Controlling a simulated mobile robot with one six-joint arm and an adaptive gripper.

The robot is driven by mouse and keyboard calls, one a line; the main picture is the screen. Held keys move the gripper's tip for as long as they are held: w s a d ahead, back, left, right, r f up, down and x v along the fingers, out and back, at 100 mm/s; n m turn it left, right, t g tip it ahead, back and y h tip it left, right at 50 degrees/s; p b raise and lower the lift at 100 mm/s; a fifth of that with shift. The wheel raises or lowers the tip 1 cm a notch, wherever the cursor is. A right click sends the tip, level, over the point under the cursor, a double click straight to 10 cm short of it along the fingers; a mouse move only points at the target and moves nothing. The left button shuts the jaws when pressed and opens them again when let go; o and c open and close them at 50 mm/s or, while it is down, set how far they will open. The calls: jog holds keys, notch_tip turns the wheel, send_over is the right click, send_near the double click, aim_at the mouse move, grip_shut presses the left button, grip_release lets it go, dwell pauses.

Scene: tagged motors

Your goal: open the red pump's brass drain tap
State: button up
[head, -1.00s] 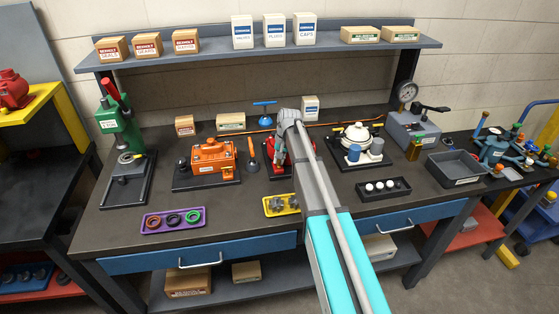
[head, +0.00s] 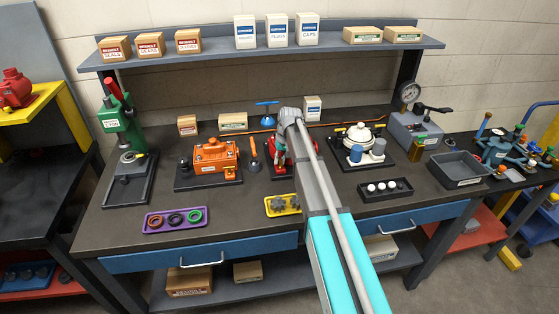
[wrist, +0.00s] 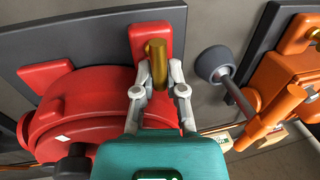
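The red pump (wrist: 85,120) fills the left of the wrist view, with a round body and a square red block behind the tap. The brass drain tap (wrist: 157,62) is a short upright brass handle on that block. My gripper (wrist: 160,78) has one finger on each side of the tap, close against it, and appears shut on it. The exact finger contact is hard to see. In the head view the red pump (head: 281,150) stands mid-bench, largely hidden by my arm and gripper.
An orange motor (head: 214,157) stands left of the pump; it also shows at the right of the wrist view (wrist: 285,100). A dark knob on a rod (wrist: 214,63) lies near my right finger. A yellow tray (head: 297,210) sits in front, and a white-domed unit (head: 357,133) stands right.

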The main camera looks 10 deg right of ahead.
jog(key=o, duration=0.5)
jog(key=shift+m, duration=0.5)
jog(key=m, duration=0.3)
jog(key=shift+s+d+m+t, duration=0.15)
jog(key=shift+d+m+t, duration=0.15)
jog(key=shift+t, duration=0.1)
jog(key=m, duration=0.4)
jog(key=shift+s+d+m+t+h, duration=0.1)
jog(key=shift+d+m+t+h, duration=0.1)
jog(key=shift+m+t+h, duration=0.15)
notch_tip(320, 180, up, 14)
jog(key=s+d+p, duration=0.2)
jog(key=p, duration=1.2)
jog(key=shift+s+a+f+n+g+h+b, duration=0.4)
jog(key=shift+s+f+n+b, duration=1)
jog(key=shift+s, duration=3.25)
jog(key=shift+s+a+f+n+g+h+b, duration=0.1)
jog(key=shift+s+a+f+n+b, duration=0.85)
jog(key=shift+s, duration=3.7)
jog(key=shift+s+a+f+n+g+h+b, duration=0.2)
jog(key=shift+s+f+n+b, duration=1.6)
jog(key=shift+s, duration=2.85)
jog(key=shift+d+r+n+p, duration=0.1)
jog(key=shift+r+n+p, duration=0.2)
jog(key=shift+p, duration=0.15)
